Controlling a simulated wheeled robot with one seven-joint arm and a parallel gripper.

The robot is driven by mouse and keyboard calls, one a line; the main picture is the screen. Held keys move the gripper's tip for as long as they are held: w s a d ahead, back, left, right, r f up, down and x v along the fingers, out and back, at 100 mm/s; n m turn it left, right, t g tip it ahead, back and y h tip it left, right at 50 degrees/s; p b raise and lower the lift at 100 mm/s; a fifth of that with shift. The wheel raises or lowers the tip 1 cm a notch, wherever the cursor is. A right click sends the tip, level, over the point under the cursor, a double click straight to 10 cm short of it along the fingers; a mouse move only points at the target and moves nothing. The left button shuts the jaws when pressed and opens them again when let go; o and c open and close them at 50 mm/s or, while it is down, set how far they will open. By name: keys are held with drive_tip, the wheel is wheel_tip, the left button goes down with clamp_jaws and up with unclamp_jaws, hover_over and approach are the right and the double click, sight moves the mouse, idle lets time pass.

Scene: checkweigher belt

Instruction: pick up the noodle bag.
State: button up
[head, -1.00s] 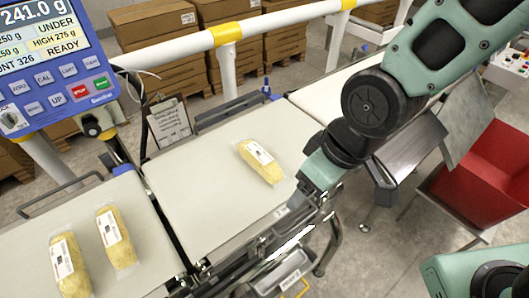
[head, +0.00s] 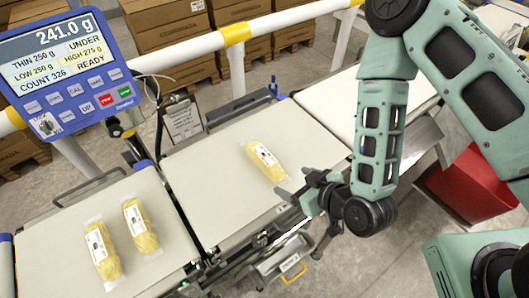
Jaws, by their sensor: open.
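A noodle bag (head: 265,160), clear with yellow noodles and a white label, lies on the middle belt (head: 215,190) near its right side. My gripper (head: 294,184) is open and empty at the right front edge of that belt, just right of and below the bag. Its fingers point left towards the bag, with a small gap in the picture. I cannot tell its height above the belt. Two similar noodle bags, one (head: 102,250) and another (head: 140,226), lie side by side on the left belt (head: 60,235).
A blue weigher display (head: 65,65) reads 241.0 g and UNDER at upper left. A white and yellow rail (head: 185,58) runs behind the belts, with a clipboard (head: 183,119) below it. Another belt (head: 335,98) continues right. A red bin (head: 470,185) stands at right.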

drive_tip(key=d+t, duration=0.1)
drive_tip(key=d, duration=0.1)
drive_tip(key=b, duration=1.2)
approach(271, 163)
drive_tip(key=f, duration=0.1)
drive_tip(key=w+a+f, duration=0.1)
drive_tip(key=shift+w+a+f+m, duration=0.15)
drive_tip(key=shift+w+f+m, duration=0.15)
drive_tip(key=x, duration=0.1)
drive_tip(key=p+x, duration=0.1)
drive_tip(key=x, duration=0.1)
drive_tip(key=shift+w+a+r, duration=0.15)
drive_tip(key=shift+w+a, duration=0.05)
drive_tip(key=shift+w, duration=0.15)
drive_tip(key=x, duration=0.1)
drive_tip(key=p+x, duration=0.1)
drive_tip(key=x, duration=0.1)
drive_tip(key=p+x, duration=0.1)
drive_tip(key=x, duration=0.1)
drive_tip(key=shift+w+r, duration=0.2)
drive_tip(key=shift+w, duration=0.1)
drive_tip(key=shift+w+a+f, duration=0.15)
drive_tip(key=shift+w+f, duration=0.1)
drive_tip(key=shift+c, duration=0.4)
drive_tip(key=c, duration=1.2)
drive_tip(key=shift+r, duration=0.1)
drive_tip(key=shift+c, duration=0.2)
